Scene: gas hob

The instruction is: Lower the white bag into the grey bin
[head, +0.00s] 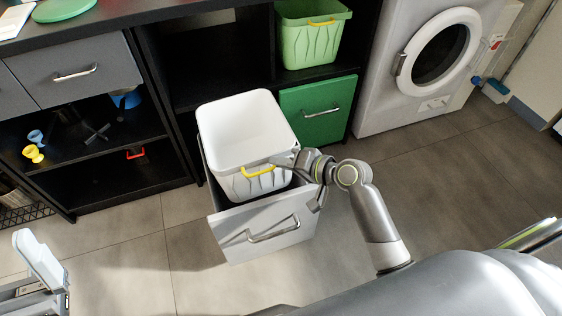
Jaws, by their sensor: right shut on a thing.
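A white, open-topped, tub-like container with a yellow handle (240,112) is the only thing in view that could be the white bag. It sits upright, partly inside an open pull-out grey bin (232,228) with a metal handle on its front. The container's upper part stands above the bin's walls; its base is hidden. My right gripper (287,163) is shut at the container's front right, by the right end of the yellow handle. The exact grip is too small to make out. Part of my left gripper (42,262) shows at the lower left edge, far from the bin; its opening is unclear.
A green tub (312,40) stands on the shelf behind, above a closed green drawer front (318,112). A washing machine (425,60) stands at the right. Open black shelves with small items are at the left. The tiled floor (120,262) before the bin is clear.

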